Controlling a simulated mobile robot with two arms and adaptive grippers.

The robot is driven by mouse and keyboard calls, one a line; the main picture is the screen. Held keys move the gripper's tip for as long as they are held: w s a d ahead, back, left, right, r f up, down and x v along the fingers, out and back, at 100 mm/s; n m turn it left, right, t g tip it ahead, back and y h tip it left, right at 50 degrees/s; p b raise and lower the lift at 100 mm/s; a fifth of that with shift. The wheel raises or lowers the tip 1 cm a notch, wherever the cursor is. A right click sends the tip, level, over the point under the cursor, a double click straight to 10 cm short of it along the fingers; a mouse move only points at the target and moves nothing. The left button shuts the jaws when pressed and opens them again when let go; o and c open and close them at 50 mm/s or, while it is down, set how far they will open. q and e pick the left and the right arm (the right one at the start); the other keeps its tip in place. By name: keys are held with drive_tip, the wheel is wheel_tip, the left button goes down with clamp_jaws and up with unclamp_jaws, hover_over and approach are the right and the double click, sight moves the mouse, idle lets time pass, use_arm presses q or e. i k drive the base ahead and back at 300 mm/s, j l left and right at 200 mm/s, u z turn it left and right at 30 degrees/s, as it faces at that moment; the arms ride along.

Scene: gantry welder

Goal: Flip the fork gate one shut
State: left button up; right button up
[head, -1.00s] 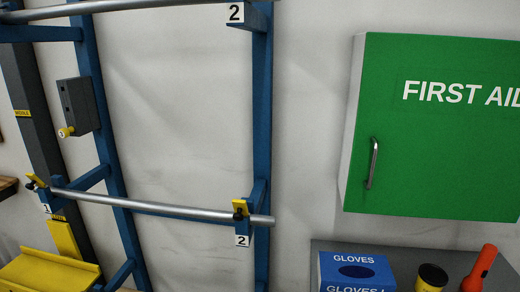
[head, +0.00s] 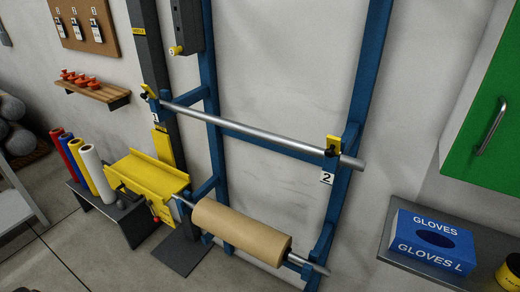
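A steel bar (head: 250,131) lies across two blue forks of the rack. At its left end is a small yellow gate with a black part (head: 148,91), above a partly visible number label (head: 155,117) that looks like 1. This gate looks tilted out to the left of the bar end, but it is too small to tell for sure whether it is open. At the right end another yellow gate (head: 333,143) stands upright by the bar, above a label 2 (head: 327,178). Neither of my grippers shows in the head view.
A brown roll (head: 240,232) hangs on a lower bar. A yellow trough-shaped unit (head: 150,174) stands left of it, near coloured rolls on a low bench (head: 118,215). A blue gloves box (head: 432,243) sits on a shelf at right, below a green cabinet (head: 495,120).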

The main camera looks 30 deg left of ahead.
sight(148, 91)
drive_tip(key=u, duration=1.5)
